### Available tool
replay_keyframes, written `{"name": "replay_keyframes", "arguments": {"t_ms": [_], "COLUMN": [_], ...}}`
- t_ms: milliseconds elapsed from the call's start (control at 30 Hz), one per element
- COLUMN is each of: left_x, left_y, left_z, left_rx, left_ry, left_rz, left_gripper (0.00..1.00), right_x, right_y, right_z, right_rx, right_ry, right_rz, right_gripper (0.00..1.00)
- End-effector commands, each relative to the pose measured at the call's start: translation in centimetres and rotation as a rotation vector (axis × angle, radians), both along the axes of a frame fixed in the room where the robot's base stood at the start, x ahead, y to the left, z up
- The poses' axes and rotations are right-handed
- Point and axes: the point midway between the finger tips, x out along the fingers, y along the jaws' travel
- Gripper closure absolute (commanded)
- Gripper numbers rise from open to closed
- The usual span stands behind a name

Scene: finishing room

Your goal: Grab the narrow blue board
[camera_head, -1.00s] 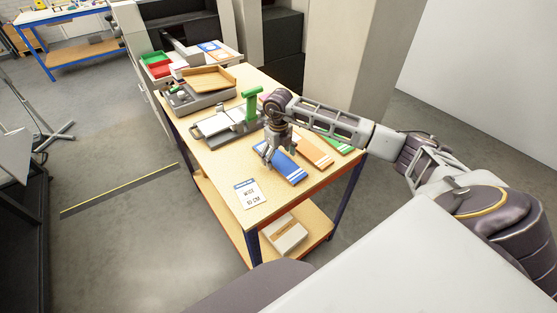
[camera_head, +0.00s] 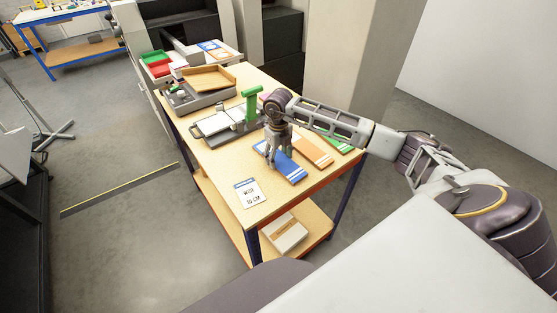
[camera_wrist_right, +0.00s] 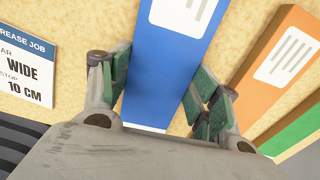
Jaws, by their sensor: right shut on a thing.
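The blue board (camera_head: 289,168) lies flat on the wooden table, nearest its front right part, with white bands at one end. My right gripper (camera_head: 279,158) is over its far end. In the right wrist view, the gripper (camera_wrist_right: 163,85) has its green-padded fingers on either side of the blue board (camera_wrist_right: 165,60), shut on it across its width. The board still looks flat on the table. An orange board (camera_head: 313,152) and a green board (camera_head: 341,146) lie to its right, apart from it. My left gripper does not show.
A white job card (camera_head: 249,194) reading WIDE, 10 CM lies left of the board on the table (camera_head: 222,175). A creasing tool with a green handle (camera_head: 251,103) stands behind. A grey tray (camera_head: 186,101) and wooden tray (camera_head: 208,79) stand farther back.

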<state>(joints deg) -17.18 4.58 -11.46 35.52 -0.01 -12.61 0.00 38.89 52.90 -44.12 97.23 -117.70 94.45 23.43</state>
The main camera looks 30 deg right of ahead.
Motion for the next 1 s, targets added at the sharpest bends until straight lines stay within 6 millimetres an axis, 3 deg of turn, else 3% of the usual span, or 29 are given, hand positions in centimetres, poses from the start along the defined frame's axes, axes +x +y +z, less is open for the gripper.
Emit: {"name": "replay_keyframes", "arguments": {"t_ms": [367, 1000], "left_x": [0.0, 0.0], "left_y": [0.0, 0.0], "left_z": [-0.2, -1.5], "left_rx": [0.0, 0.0], "left_ry": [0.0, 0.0], "left_rz": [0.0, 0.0], "left_gripper": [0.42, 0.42], "right_x": [0.1, 0.1], "right_y": [0.0, 0.0], "right_z": [1.1, 9.1], "right_rx": [0.0, 0.0], "right_ry": [-0.004, -0.003], "right_rz": [0.0, 0.0], "right_gripper": [0.62, 0.62]}}
